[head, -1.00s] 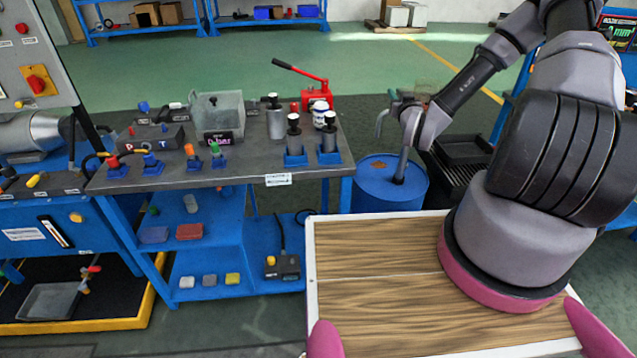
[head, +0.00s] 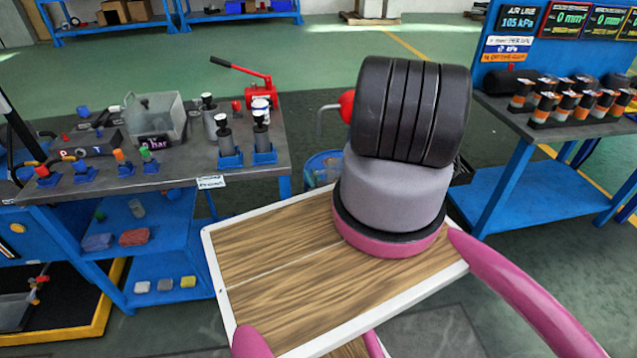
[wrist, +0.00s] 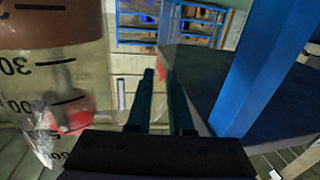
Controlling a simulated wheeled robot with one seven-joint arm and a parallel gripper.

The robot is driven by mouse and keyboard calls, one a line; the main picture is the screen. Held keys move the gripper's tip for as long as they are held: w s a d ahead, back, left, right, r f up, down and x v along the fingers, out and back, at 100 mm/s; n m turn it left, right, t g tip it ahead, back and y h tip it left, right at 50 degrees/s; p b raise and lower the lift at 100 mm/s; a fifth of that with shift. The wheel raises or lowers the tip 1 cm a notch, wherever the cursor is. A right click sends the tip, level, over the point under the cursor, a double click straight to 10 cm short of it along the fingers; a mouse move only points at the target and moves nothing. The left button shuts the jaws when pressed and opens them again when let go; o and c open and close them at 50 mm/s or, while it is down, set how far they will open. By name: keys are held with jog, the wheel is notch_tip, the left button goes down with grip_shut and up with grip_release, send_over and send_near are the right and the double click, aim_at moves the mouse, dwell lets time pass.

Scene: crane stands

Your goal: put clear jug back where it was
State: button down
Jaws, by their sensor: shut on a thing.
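The clear jug (wrist: 72,88) fills the left of the wrist view, very close, with black graduation marks and a brown band across its upper part. My gripper (wrist: 162,80) is shut on the jug beside its wall; the exact contact is hard to make out. In the head view, my arm hides both the gripper and the jug.
The grey-topped workbench (head: 150,178) at left bears a clear bin (head: 158,118), a red pump (head: 252,92) and several small fittings. A blue drum (head: 318,170) stands partly behind my arm. A bench (head: 505,125) with several orange-banded parts is at right. Green floor lies open beyond.

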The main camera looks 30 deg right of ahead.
jog(key=w+d+f, duration=0.1)
jog(key=w+f, duration=0.1)
jog(key=w, duration=0.6)
jog(key=w+d+f, duration=0.1)
jog(key=w, duration=0.8)
jog(key=shift+f, duration=0.4)
jog(key=c, duration=0.8)
grip_release()
jog(key=shift+f, duration=0.15)
